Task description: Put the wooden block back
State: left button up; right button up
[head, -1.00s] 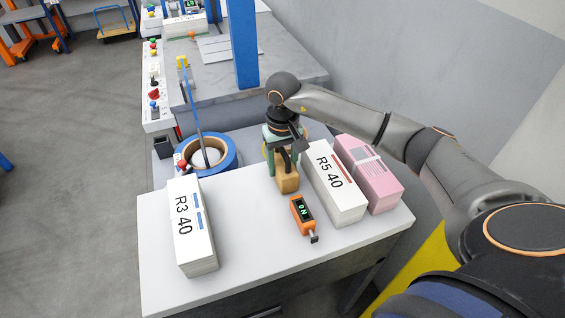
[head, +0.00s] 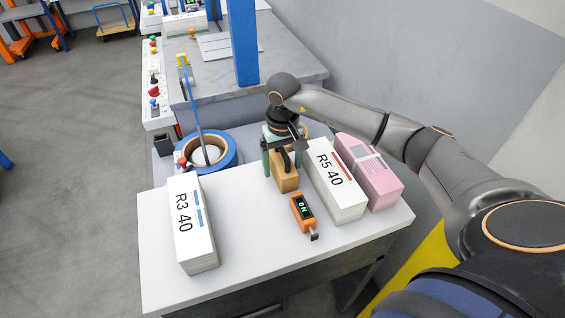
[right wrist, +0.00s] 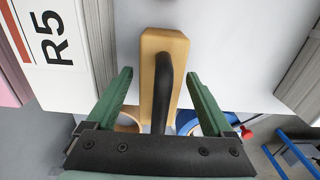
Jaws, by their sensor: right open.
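The wooden block (head: 286,181) with a dark handle sits on the white table (head: 245,235), just left of the white R5 40 stack. It also shows in the right wrist view (right wrist: 152,48), with its black handle running along it. My right gripper (head: 281,165) is over the block. In the right wrist view its two green fingers (right wrist: 158,85) stand apart, one on each side of the block and handle, with gaps to both. It is open and holds nothing. My left gripper is not in view.
The R5 40 stack (head: 338,190) and a pink stack (head: 370,172) are close on the right. An orange device (head: 302,210) lies just in front of the block. The R3 40 stack (head: 190,225) is at left. A blue tape roll (head: 225,152) is behind.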

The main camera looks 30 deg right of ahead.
notch_tip(320, 180, up, 12)
jog(key=shift+r+b, duration=0.15)
jog(key=shift+b, duration=0.45)
